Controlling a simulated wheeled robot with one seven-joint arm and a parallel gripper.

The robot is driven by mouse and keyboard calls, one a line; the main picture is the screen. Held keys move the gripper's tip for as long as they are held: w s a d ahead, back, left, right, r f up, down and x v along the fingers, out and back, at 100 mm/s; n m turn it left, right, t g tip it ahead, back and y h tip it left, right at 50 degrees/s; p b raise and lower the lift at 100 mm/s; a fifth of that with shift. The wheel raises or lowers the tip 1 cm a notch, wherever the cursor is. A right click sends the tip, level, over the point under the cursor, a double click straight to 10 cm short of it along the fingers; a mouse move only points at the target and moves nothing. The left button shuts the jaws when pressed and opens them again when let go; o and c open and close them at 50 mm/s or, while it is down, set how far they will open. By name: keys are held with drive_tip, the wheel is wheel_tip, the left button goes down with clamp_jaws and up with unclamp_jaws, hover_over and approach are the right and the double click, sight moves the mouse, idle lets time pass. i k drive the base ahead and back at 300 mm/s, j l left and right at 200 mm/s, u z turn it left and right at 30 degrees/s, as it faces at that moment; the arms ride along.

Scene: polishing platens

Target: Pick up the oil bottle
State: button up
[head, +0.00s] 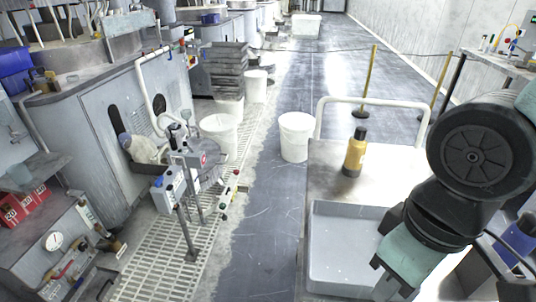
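The oil bottle (353,158) is yellow with a black cap. It stands upright on the worn top of a cart (325,182), behind a grey tray and near the cart's white rail. Nothing touches the bottle. My arm comes in from the right and bends down over the right side of the tray, to the right of the bottle and nearer to me. The fingertips of my gripper do not show, so its opening and anything in it are hidden.
The grey tray (345,225) looks empty. The white rail (375,101) rises behind the bottle. A white bucket (295,138) stands left of the cart, with open floor beyond. Yellow posts (368,80) stand behind. Machines with valves line the left.

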sight(355, 154)
drive_tip(key=u, duration=3.4)
drive_tip(key=z, duration=3.1)
drive_tip(key=i+z, duration=0.1)
drive_tip(key=i+j+u, duration=0.1)
drive_tip(key=u, duration=0.15)
drive_tip(key=i+u, duration=0.25)
drive_tip(key=k+j, duration=0.05)
drive_tip(key=k, duration=0.05)
